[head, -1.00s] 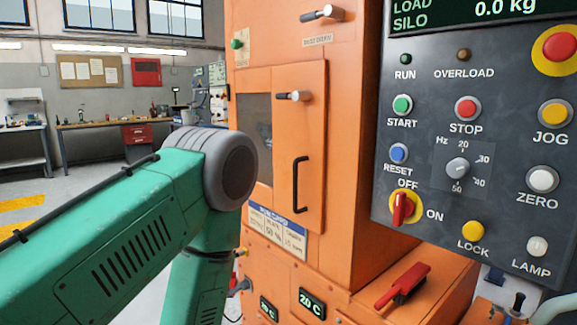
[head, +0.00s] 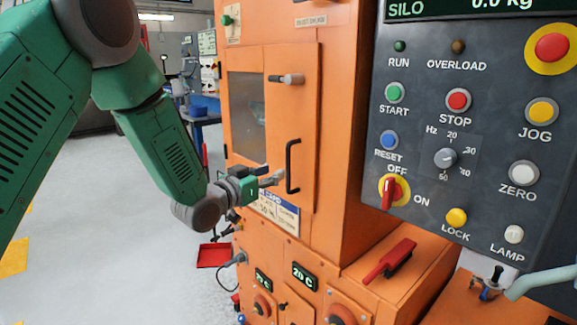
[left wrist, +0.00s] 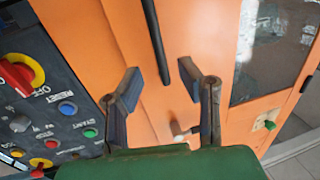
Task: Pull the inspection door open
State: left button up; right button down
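The orange inspection door (head: 318,130) stands shut on the front of the orange machine. It bears a black vertical bar handle (head: 290,167) and a small grey latch knob (head: 290,79). A window (head: 247,115) is to the left of the handle. My left gripper (head: 275,194) is just left of the handle's lower end in the head view, close to the door. In the left wrist view, my left gripper (left wrist: 160,73) is open with nothing between its fingers. The black handle (left wrist: 154,40) lies ahead, in line with the gap; contact cannot be told. My right gripper is not seen.
The grey control panel (head: 420,182) juts out right of the door. A red lever (head: 390,260) sticks up from the ledge below it. A label plate (head: 278,213) is under the door. Open floor (head: 110,230) lies to the left.

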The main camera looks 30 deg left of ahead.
pick_arm(q)
send_over(288, 188)
jog(key=shift+w+a, duration=0.2)
jog(key=shift+w, duration=0.15)
grip_shut()
